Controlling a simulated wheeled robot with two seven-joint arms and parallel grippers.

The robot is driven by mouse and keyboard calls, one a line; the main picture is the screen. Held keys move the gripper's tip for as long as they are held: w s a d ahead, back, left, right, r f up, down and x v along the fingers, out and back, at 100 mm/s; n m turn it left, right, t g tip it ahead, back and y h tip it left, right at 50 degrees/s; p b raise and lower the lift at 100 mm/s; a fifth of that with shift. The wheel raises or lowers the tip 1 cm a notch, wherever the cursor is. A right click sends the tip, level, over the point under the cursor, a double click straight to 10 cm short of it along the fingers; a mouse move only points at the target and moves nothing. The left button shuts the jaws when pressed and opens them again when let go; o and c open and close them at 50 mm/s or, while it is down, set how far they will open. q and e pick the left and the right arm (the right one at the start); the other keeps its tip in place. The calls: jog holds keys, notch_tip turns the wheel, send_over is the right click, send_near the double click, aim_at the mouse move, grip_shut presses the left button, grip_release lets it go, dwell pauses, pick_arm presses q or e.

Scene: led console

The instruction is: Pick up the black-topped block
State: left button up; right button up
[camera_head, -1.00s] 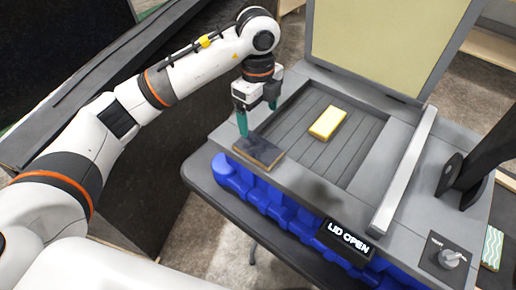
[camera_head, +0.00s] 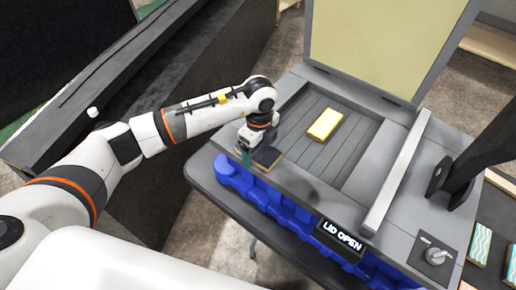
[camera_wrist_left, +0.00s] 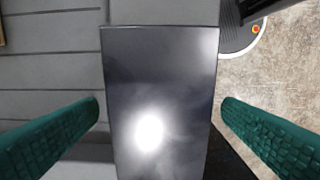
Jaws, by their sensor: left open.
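The black-topped block (camera_head: 266,156) lies on the near left corner of the grey console's rim in the head view, with light-coloured sides. In the left wrist view its shiny dark top (camera_wrist_left: 160,100) fills the middle. My left gripper (camera_head: 248,158) is open, low over the block. Its two green fingers stand on either side of the block in the left wrist view (camera_wrist_left: 160,135), with a gap on each side. The head view hides part of the block behind the gripper. My right gripper is not in view.
A yellow-topped block (camera_head: 325,124) lies on the slatted bed of the console (camera_head: 375,185). The lid (camera_head: 380,40) stands open at the back, and the sign (camera_head: 341,235) reads "LID OPEN". Blue bins (camera_head: 275,200) sit below the front edge. Patterned pieces (camera_head: 481,245) lie at the right.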

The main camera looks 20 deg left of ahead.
pick_arm(q)
jog(key=c, duration=1.1)
